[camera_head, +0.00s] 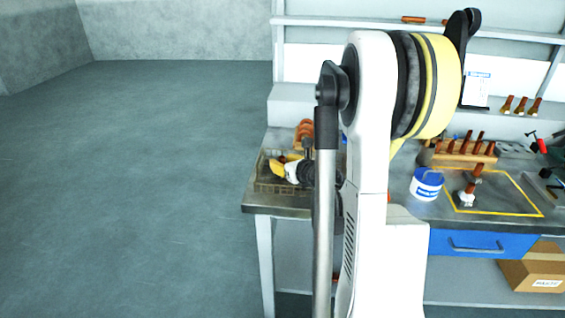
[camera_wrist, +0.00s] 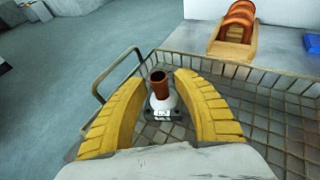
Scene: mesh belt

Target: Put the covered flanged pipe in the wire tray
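A brown pipe (camera_wrist: 159,84) with a white cover around its lower part and a dark flange stands upright on the mesh floor of the wire tray (camera_wrist: 212,64). My gripper (camera_wrist: 160,76) has its two yellow fingers on either side of the pipe, apart, with narrow gaps showing. In the head view my gripper (camera_head: 285,168) is over the wire tray (camera_head: 263,187) at the bench's left end; the pipe there is hidden.
A wooden rack with orange-brown arches (camera_wrist: 232,35) stands behind the tray. A blue and white tub (camera_head: 427,184) and a wooden block with several brown pegs (camera_head: 462,152) are on the bench to the right. The floor left of the bench is clear.

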